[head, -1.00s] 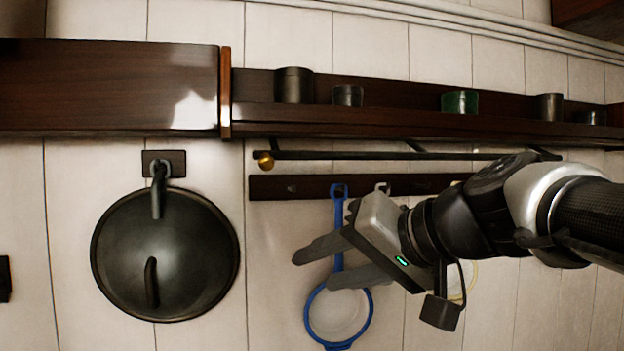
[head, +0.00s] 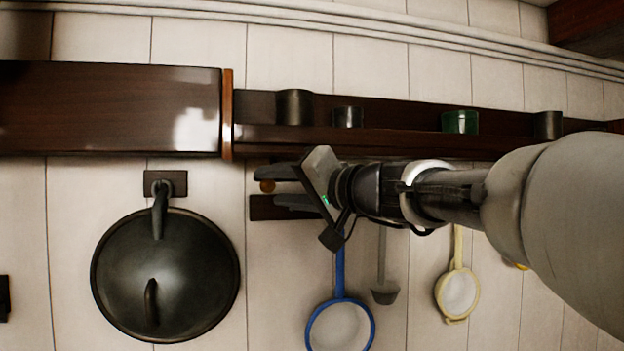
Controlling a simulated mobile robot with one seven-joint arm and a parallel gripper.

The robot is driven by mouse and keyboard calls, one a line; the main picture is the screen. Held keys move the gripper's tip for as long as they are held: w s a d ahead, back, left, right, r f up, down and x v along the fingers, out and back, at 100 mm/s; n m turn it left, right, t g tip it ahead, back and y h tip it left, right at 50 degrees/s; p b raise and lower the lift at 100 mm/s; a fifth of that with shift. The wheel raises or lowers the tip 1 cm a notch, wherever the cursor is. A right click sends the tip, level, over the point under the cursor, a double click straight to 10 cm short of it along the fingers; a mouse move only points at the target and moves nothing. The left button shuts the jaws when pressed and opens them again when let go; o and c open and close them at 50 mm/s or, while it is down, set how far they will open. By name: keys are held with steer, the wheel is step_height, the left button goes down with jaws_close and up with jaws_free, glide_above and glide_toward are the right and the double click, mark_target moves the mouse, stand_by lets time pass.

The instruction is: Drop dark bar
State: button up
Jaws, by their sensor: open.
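The dark bar is the thin rail under the shelf. Its brass end knob (head: 267,187) shows at the left, while most of its length is hidden behind my gripper and arm. My gripper (head: 264,187) is open and points left, one finger above the knob and one below it in the picture. The knob appears between the two fingertips. I cannot tell whether the fingers touch the bar or how far in front of it they are.
A dark shelf (head: 390,141) with several small pots runs above. A dark hook board (head: 264,208) lies below the bar. A large black pan (head: 165,275) hangs left. A blue strainer (head: 340,325), a grey ladle (head: 384,293) and a yellow strainer (head: 457,294) hang below.

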steer(key=p+x, duration=0.1)
steer(key=x, duration=0.6)
steer(key=shift+p, duration=0.35)
jaws_close()
